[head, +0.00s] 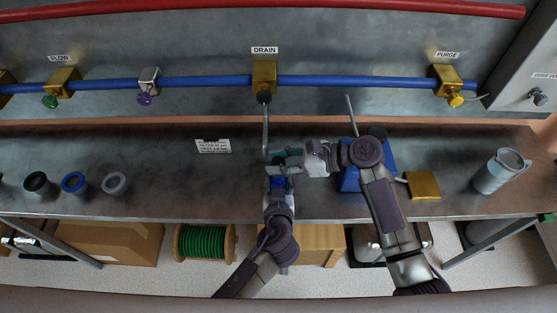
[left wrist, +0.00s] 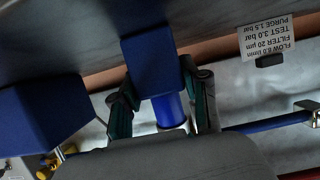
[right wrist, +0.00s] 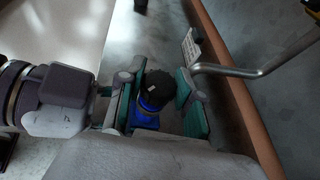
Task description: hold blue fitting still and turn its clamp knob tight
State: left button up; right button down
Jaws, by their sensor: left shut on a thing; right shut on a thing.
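The blue fitting (head: 279,184) is held above the bench in the head view. In the left wrist view it is a blue block (left wrist: 150,60) with a round blue stem (left wrist: 170,110). My left gripper (left wrist: 162,103) is shut on it, with a green-padded finger on each side. The black clamp knob (right wrist: 156,90) sits on the blue fitting (right wrist: 146,122) in the right wrist view. My right gripper (right wrist: 163,100) is shut on the knob, its green pads on either side. In the head view my right gripper (head: 288,158) reaches in from the right and hides the knob.
A blue block-shaped stand (head: 349,180) is partly hidden behind my right arm. A bent metal lever (head: 265,128) hangs below the DRAIN valve, close to the grippers. Several rings (head: 74,182) lie at left; a brass plate (head: 423,185) and grey cup (head: 497,173) are at right.

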jog(key=shift+f+n+g, duration=0.1)
jog(key=shift+n+g, duration=1)
jog(key=shift+g, duration=0.2)
jog(key=c, duration=0.7)
grip_release()
jog(key=shift+c, duration=0.2)
jog(key=v, duration=0.7)
jog(key=shift+d, duration=0.3)
jog(key=shift+w, duration=0.1)
